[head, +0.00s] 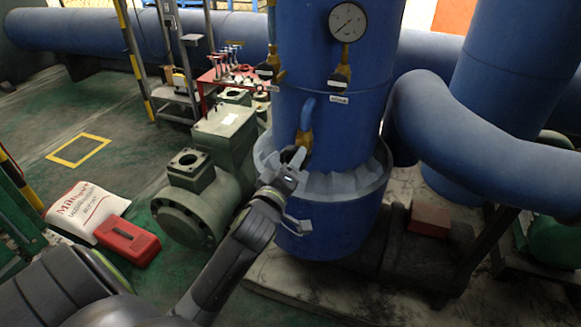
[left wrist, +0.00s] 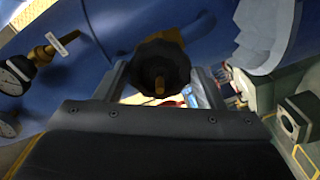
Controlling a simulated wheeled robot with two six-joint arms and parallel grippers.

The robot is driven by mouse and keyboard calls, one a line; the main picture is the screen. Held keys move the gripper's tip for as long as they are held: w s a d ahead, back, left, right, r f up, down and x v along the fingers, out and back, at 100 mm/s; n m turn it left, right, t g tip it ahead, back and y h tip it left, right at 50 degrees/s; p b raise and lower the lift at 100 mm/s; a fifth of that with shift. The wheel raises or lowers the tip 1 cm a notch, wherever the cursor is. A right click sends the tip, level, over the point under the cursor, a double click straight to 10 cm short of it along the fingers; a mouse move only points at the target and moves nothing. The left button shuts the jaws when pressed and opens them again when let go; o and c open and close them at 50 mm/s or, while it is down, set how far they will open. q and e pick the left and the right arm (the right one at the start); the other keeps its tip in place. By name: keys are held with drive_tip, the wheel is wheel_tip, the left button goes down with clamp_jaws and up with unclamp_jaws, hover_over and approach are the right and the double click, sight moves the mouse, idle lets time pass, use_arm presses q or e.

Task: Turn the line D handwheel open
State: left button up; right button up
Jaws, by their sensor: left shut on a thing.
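A dark, round, lobed handwheel (left wrist: 160,68) with a brass stem end sits between the two fingers of my left gripper (left wrist: 160,85) in the left wrist view. In the head view my left gripper (head: 291,162) reaches up to a brass valve (head: 304,139) on the side of the blue vertical vessel (head: 330,115). The gripper is shut on the handwheel, which is mostly hidden by the gripper there. A blue curved pipe (head: 307,112) rises from the brass valve. I cannot read a line label on this handwheel. My right gripper is not in view.
A grey flared collar (head: 335,180) rings the vessel just below the gripper. A pressure gauge (head: 347,22) and brass valves (head: 340,77) are higher up. A green compressor (head: 205,180) stands to the left, with a red case (head: 128,241) on the floor.

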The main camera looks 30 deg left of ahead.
use_arm(q)
drive_tip(key=shift+r+n, duration=0.1)
drive_tip(key=shift+n, duration=0.2)
drive_tip(key=n, duration=0.3)
drive_tip(key=o, duration=1)
drive_tip(key=shift+c, duration=0.2)
drive_tip(key=shift+s, duration=0.1)
drive_tip(key=v, duration=0.7)
drive_tip(key=shift+p, duration=0.4)
